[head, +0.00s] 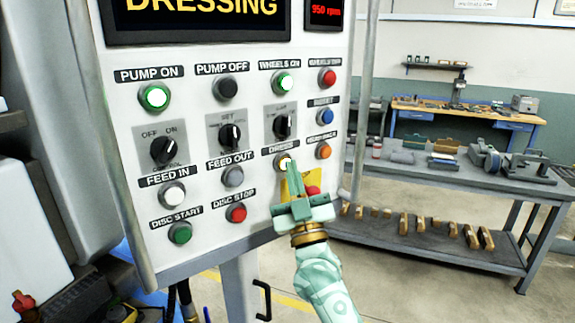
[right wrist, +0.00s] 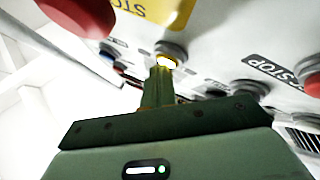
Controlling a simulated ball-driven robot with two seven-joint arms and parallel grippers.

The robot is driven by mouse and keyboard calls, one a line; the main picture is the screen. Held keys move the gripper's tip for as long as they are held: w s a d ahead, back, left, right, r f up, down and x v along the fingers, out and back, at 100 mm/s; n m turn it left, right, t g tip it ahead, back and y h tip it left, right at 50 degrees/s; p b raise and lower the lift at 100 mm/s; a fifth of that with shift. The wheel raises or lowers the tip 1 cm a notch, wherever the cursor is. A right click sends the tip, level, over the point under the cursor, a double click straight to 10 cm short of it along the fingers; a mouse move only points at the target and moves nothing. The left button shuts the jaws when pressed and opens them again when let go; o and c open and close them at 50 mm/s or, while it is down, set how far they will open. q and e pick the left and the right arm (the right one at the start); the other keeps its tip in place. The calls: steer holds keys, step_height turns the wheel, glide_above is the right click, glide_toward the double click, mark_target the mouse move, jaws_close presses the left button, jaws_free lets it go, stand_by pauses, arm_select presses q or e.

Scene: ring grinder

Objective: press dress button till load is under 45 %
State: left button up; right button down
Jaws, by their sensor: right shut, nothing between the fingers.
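The dress button (head: 284,162) is a small round button with a bright, lit cap, under the DRESS label on the control panel (head: 205,262). My right gripper (head: 292,166) is shut and empty, its fingertips at the button's right edge in the head view. In the right wrist view the shut fingertips (right wrist: 160,72) point at the lit button (right wrist: 168,60) and overlap its lower edge. I cannot tell whether they press it in. The panel screen (head: 198,10) reads DRESSING in yellow. No load figure is in view. My left gripper is not in view.
A red emergency stop (head: 313,190) on a yellow plate is close beside my right gripper. An orange button (head: 323,151) and a grey FEED OUT button (head: 233,176) flank the dress button. A red display (head: 325,12) reads 950 rpm. A workbench (head: 440,170) stands at the right.

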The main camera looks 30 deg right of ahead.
stand_by(0.3)
steer(key=shift+s+d+p, duration=0.1)
steer(key=shift+s+p, duration=0.4)
steer(key=shift+s, duration=0.4)
steer(key=s, duration=0.1)
steer(key=s+p, duration=0.1)
steer(key=s, duration=0.1)
steer(key=s+p, duration=0.1)
steer(key=s, duration=0.1)
steer(key=shift+d, duration=0.35)
steer(key=shift+w, duration=0.1)
